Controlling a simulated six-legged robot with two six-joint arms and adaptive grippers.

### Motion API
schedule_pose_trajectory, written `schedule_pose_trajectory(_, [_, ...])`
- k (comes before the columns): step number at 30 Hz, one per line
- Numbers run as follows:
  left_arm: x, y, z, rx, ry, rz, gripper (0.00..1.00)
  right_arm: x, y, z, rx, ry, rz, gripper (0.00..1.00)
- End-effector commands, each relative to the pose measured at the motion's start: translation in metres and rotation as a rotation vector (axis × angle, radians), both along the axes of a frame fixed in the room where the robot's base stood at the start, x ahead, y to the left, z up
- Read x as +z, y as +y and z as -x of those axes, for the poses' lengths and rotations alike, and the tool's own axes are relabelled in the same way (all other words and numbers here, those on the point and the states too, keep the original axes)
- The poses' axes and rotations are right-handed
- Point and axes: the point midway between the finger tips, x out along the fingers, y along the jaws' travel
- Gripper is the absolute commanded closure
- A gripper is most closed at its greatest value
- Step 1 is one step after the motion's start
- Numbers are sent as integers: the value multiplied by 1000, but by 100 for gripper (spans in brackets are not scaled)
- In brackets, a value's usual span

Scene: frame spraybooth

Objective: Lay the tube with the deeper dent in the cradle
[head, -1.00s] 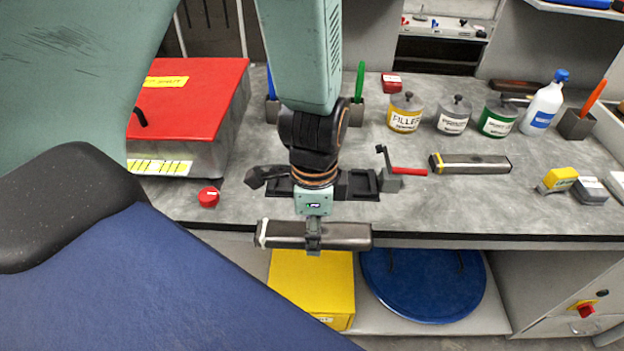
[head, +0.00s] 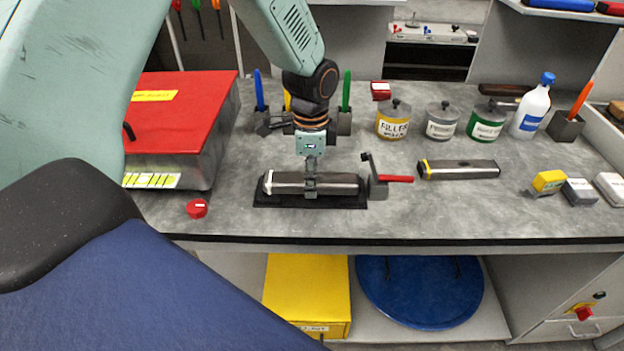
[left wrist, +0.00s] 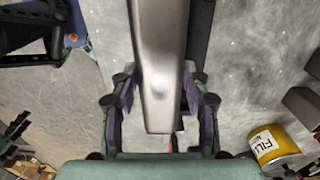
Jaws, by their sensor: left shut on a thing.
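A metal tube with a white end band (head: 330,184) is held level by my left gripper (head: 310,188). The tube is over the black cradle (head: 275,202), whose dark edge shows below and around it. I cannot tell whether the tube touches the cradle. In the left wrist view the held tube (left wrist: 158,50) runs between the fingers of my left gripper (left wrist: 160,112), and a small dent shows on its top face. Another metal tube with a yellow band (head: 465,169) lies on the bench to the right; no dent is clear on it. My right gripper is not in view.
A clamp with a red handle (head: 395,179) stands right beside the cradle. A red-lidded box (head: 185,105) is at the left and a red cap (head: 197,209) near the front edge. Cans, including a filler can (head: 393,122), stand behind. The bench front (head: 440,220) is clear.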

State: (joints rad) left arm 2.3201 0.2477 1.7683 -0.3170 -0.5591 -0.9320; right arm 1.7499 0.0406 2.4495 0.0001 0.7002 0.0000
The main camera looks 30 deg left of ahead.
Motion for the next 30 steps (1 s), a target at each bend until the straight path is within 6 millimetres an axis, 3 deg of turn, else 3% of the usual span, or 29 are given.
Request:
schedule_pose_trajectory(7, [0, 12, -20, 0, -1, 1, 98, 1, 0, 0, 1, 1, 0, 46])
schedule_pose_trajectory(17, [-34, 12, -20, -1, 2, 0, 100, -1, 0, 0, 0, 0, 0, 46])
schedule_pose_trajectory(23, [-36, 12, -19, -1, 2, 1, 100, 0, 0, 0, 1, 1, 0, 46])
schedule_pose_trajectory(24, [-37, 12, -19, -1, 4, 1, 50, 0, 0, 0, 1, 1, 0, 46])
schedule_pose_trajectory(30, [-36, 12, -19, -1, 2, 1, 33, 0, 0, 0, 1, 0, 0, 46])
